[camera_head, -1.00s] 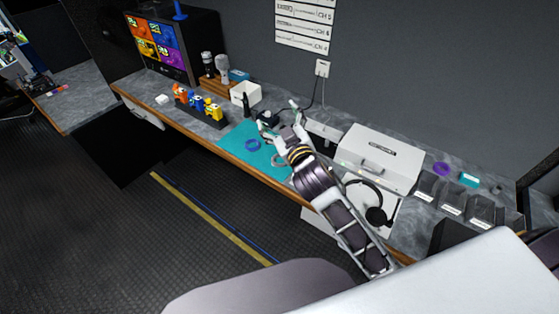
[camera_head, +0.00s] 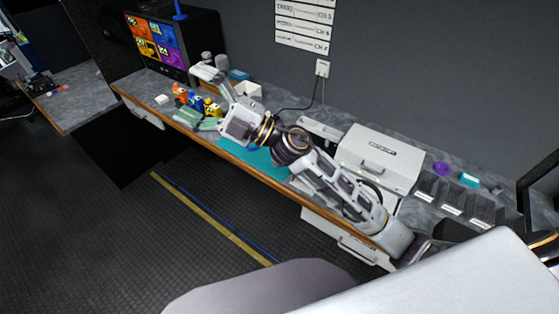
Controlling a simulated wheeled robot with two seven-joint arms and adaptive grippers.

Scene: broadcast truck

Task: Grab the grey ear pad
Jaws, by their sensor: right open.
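My right gripper (camera_head: 199,97) is open and empty. It reaches left across the counter, its fingers spread wide over the area of the small coloured connectors (camera_head: 198,104). No grey ear pad can be made out now; my right arm covers most of the teal mat (camera_head: 240,160), where a greyish ring showed earlier. A bit of a blue ring (camera_head: 252,148) shows at the arm's edge on the mat. A purple ring (camera_head: 441,169) lies at the right of the counter. My left gripper is not in view.
A white case (camera_head: 378,158) stands behind my forearm. Dark labelled bins (camera_head: 452,196) and a teal roll (camera_head: 469,180) are to its right.

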